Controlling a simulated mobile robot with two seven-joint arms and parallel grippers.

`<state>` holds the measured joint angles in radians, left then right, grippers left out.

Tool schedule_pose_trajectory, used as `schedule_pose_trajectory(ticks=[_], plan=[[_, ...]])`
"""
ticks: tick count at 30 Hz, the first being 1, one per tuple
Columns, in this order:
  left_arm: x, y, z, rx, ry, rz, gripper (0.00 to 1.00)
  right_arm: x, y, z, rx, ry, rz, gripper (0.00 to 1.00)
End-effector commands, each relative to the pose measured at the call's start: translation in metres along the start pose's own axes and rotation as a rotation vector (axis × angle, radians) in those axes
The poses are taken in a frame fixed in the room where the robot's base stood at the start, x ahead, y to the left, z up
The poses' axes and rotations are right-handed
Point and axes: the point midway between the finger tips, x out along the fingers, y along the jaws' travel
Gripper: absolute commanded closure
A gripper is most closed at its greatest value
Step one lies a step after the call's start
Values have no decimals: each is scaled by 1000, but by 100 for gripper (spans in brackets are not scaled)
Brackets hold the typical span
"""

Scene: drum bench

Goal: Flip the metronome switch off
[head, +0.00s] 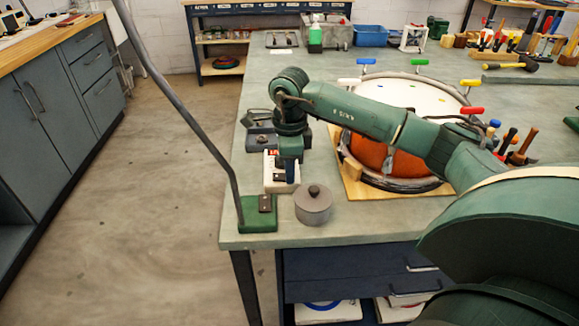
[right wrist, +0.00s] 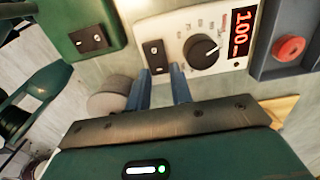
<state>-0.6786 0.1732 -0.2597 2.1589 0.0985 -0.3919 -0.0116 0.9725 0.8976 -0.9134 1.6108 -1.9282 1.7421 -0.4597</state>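The metronome (right wrist: 215,25) is a white box with a black dial (right wrist: 200,50), a lit red display (right wrist: 242,30) reading about 100, and a black switch plate (right wrist: 155,57) at its left end. I cannot tell the switch's position. In the head view the metronome (head: 275,186) lies near the bench's left edge, partly hidden by my right gripper (head: 290,180). In the right wrist view the right gripper (right wrist: 158,72) is open, its two blue fingers apart and empty. Their tips are by the lower end of the switch plate; contact is unclear. My left gripper is not in view.
A green lamp base (head: 258,213) with its own dark switch stands near the bench's front left corner, its pole rising leftward. A drum (head: 400,110) sits behind my right forearm. A red-button box (right wrist: 288,50) adjoins the metronome.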

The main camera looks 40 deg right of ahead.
Motion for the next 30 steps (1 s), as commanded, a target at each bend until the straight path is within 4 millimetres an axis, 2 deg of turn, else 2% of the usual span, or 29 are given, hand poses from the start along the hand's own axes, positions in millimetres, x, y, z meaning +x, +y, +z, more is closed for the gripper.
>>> schedule_pose_trajectory(ticks=[5, 8, 12, 18, 26, 27, 30], plan=[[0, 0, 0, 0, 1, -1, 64, 0, 0, 0, 0, 0, 0, 100], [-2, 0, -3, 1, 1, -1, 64, -2, 0, 2, -2, 18, 1, 100], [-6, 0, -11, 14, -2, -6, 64, -6, 0, 7, -4, 133, 1, 100], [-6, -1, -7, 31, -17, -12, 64, -4, 0, 9, -2, 254, 1, 100], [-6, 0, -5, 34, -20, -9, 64, -4, 0, 8, 0, 261, 0, 100], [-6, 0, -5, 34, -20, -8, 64, -4, 0, 8, 0, 261, 0, 77], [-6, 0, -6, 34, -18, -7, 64, -4, 0, 8, 0, 260, 0, 69]])
